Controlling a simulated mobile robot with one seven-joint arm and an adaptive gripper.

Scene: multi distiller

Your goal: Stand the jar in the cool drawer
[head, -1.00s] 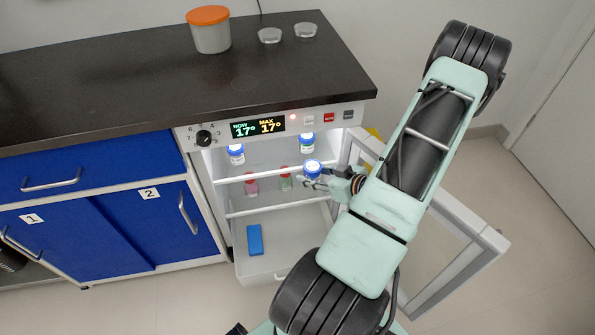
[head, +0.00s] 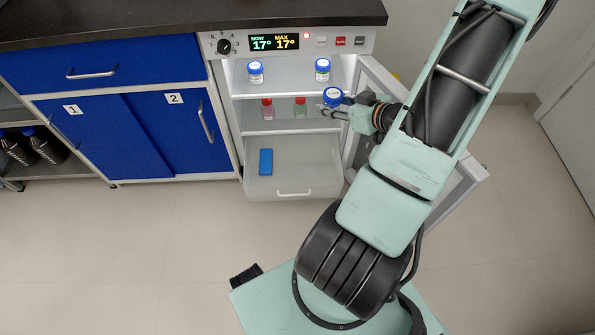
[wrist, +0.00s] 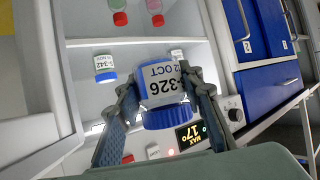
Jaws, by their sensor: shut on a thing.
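A jar (head: 333,97) with a blue lid is held in my gripper (head: 340,112) at the right side of the open cooler. In the wrist view the jar (wrist: 162,95) shows a white label reading "326" and "2 OCT", and my gripper's fingers (wrist: 162,82) are shut on its two sides. In the head view its lid is up; its base is partly hidden. The cool drawer (head: 302,172) is at the bottom of the cooler, with a handle on its front. A blue block (head: 266,162) lies in its left part, and the right part looks clear.
Two blue-lidded jars (head: 255,72) (head: 322,70) stand on the upper shelf. The open cooler door (head: 368,80) is at the right, close to my arm. The display (head: 273,42) reads 17°.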

